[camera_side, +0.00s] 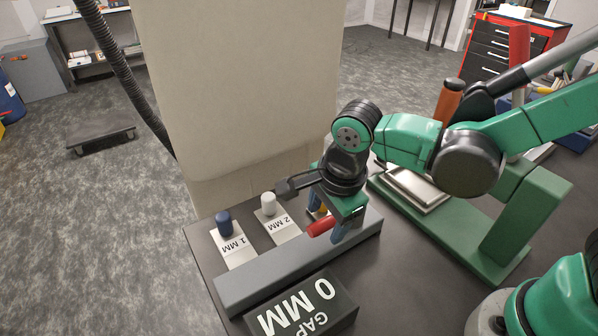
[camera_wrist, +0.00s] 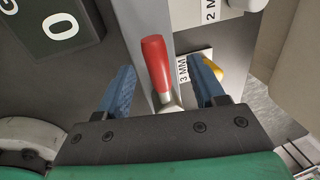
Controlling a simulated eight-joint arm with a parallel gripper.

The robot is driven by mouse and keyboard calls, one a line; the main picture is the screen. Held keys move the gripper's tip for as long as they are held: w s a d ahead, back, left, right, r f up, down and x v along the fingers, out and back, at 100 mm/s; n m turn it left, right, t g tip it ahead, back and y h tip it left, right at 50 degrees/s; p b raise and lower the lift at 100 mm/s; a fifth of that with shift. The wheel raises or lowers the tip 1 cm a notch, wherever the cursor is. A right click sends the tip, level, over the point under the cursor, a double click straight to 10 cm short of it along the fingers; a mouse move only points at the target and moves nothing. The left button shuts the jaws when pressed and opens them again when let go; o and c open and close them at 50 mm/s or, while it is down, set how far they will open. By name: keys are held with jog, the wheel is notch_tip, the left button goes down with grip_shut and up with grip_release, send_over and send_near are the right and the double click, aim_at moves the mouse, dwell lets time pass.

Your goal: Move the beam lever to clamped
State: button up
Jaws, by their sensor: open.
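The beam lever shows as a red handle (camera_side: 320,227) beside the long grey beam (camera_side: 290,262) on the bench. In the wrist view the red handle (camera_wrist: 156,65) rises from a pale metal base and lies between my two blue fingers. My gripper (camera_side: 326,221) is open, pointing down over the beam's far right part. In the wrist view my gripper (camera_wrist: 160,70) has a gap on each side of the handle, and no grip on it shows. The lever's pivot is partly hidden by my gripper in the side view.
A display block (camera_side: 302,306) reads GAP 0 MM. Plates marked 1 MM (camera_side: 232,247) and 2 MM (camera_side: 279,227) carry a blue and a white knob. A 3 MM plate (camera_wrist: 183,70) lies close by my right finger. A large beige panel (camera_side: 250,90) stands behind.

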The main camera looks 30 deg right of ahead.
jog(key=shift+s+r, duration=0.25)
jog(key=shift+r, duration=1.05)
jog(key=shift+s+r, duration=0.25)
jog(key=shift+r, duration=1)
jog(key=d+n, duration=0.2)
jog(key=d+r+n+t, duration=0.1)
jog(key=d+n, duration=0.1)
jog(key=n, duration=0.1)
jog(key=d+n+t, duration=0.1)
jog(key=d+n, duration=0.1)
jog(key=n, duration=0.1)
jog(key=shift+w+r+y, duration=0.1)
jog(key=shift+r+y, duration=0.1)
jog(key=shift+y, duration=0.1)
jog(key=shift+s+d+r+n+t, duration=0.1)
jog(key=shift+d+n+t, duration=0.4)
jog(key=shift+d+n, duration=0.85)
jog(key=shift+s+d+r+n+t, duration=0.15)
jog(key=shift+d+n+t, duration=0.4)
jog(key=shift+n, duration=1.5)
jog(key=shift+s+d+r+n+t, duration=0.1)
jog(key=shift+d+n+t, duration=0.35)
jog(key=shift+d+n, duration=0.9)
jog(key=shift+a+n, duration=0.35)
